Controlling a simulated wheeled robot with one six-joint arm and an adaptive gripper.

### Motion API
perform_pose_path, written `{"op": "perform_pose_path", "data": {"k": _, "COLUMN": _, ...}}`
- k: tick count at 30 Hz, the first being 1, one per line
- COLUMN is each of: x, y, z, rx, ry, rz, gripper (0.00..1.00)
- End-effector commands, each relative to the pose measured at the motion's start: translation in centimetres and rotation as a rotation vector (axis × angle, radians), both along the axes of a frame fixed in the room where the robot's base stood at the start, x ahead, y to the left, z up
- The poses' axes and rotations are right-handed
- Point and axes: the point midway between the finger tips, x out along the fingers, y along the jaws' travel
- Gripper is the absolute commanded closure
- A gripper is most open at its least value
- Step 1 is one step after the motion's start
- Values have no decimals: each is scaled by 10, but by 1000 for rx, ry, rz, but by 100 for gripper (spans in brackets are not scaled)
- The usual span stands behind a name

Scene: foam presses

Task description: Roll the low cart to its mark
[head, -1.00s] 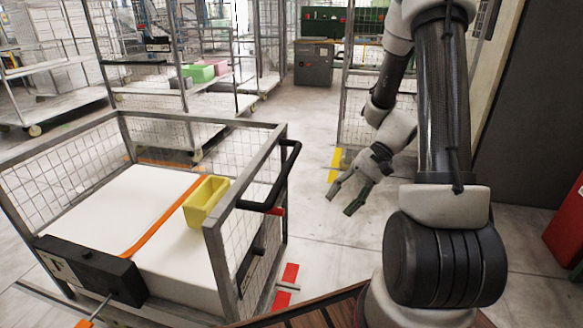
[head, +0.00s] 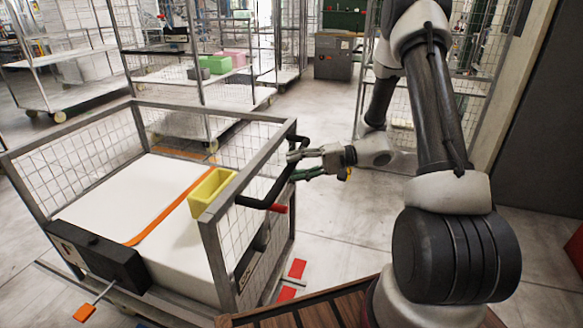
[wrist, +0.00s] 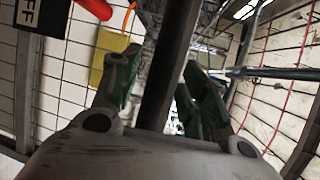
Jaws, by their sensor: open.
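The low cart (head: 208,228) has a grey frame with mesh sides and stands at the left of the head view. White blocks, an orange strap and a yellow bin (head: 210,192) are in it. Its black handle (head: 270,190) sticks out on the right side, with a red piece (head: 279,208) below. My gripper (head: 295,166) is at the handle's far, upper part, fingers pointing left and open. In the wrist view a dark bar (wrist: 168,70) runs between the spread fingers (wrist: 160,88); contact cannot be told. Red floor patches (head: 297,269) lie beside the cart; whether they are its mark is unclear.
Tall mesh trolleys (head: 200,100) stand behind the cart, one with green and pink blocks. A grey cabinet (head: 333,62) is at the back. A wooden slatted surface (head: 340,305) is at the front. Open floor lies right of the cart.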

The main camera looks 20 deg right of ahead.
Motion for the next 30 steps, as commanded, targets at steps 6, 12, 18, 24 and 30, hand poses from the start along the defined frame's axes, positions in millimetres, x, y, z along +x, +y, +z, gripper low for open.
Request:
{"op": "perform_pose_path", "data": {"k": 6, "x": 3, "y": 15, "z": -3, "rx": -1, "ry": 2, "rz": 0, "gripper": 56}}
{"op": "perform_pose_path", "data": {"k": 12, "x": 4, "y": 16, "z": -3, "rx": -1, "ry": 2, "rz": -1, "gripper": 56}}
{"op": "perform_pose_path", "data": {"k": 18, "x": 4, "y": 16, "z": -3, "rx": -1, "ry": 2, "rz": -1, "gripper": 87}}
{"op": "perform_pose_path", "data": {"k": 24, "x": 3, "y": 16, "z": -3, "rx": -1, "ry": 2, "rz": -1, "gripper": 100}}
{"op": "perform_pose_path", "data": {"k": 30, "x": 4, "y": 17, "z": -3, "rx": -1, "ry": 2, "rz": 0, "gripper": 100}}
